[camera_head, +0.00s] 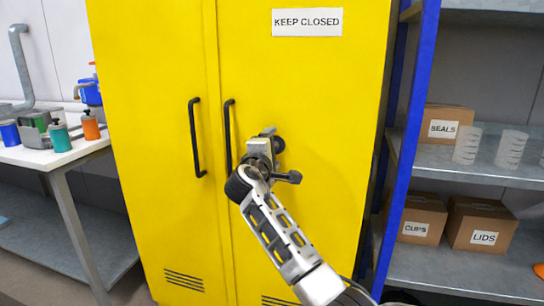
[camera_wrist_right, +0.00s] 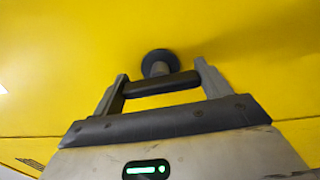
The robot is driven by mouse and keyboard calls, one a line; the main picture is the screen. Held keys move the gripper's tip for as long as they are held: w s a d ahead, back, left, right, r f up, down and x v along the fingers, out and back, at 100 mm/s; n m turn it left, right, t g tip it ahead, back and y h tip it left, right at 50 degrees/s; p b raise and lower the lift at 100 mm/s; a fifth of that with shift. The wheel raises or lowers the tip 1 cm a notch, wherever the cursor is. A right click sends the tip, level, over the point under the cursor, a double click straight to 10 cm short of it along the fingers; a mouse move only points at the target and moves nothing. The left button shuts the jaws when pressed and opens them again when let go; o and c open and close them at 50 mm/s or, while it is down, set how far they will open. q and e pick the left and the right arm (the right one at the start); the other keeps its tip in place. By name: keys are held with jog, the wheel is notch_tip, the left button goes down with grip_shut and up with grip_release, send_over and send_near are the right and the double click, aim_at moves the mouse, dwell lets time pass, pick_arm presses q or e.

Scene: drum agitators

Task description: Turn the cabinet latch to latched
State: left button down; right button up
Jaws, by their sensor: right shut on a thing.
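The yellow cabinet (camera_head: 300,90) stands in front of me with both doors closed. Its latch is a dark handle on a round base, on the right door beside the black pull handle. In the right wrist view the latch (camera_wrist_right: 160,82) lies crosswise between the two fingers of my right gripper (camera_wrist_right: 163,84), with its round base behind on the yellow door. In the head view my right gripper (camera_head: 266,142) covers most of the latch (camera_head: 279,145). My right gripper is shut on the latch. My left gripper is out of view.
Two black pull handles (camera_head: 195,138) stand out from the doors, one close to my right gripper. A blue-framed shelf (camera_head: 415,130) with boxes and clear cups is on the right. A workbench (camera_head: 60,155) with bottles is on the left.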

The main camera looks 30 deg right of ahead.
jog(key=shift+f+m, duration=0.1)
jog(key=shift+m, duration=0.4)
jog(key=shift+m+b, duration=0.3)
jog(key=o, duration=1)
jog(key=v, duration=1.6)
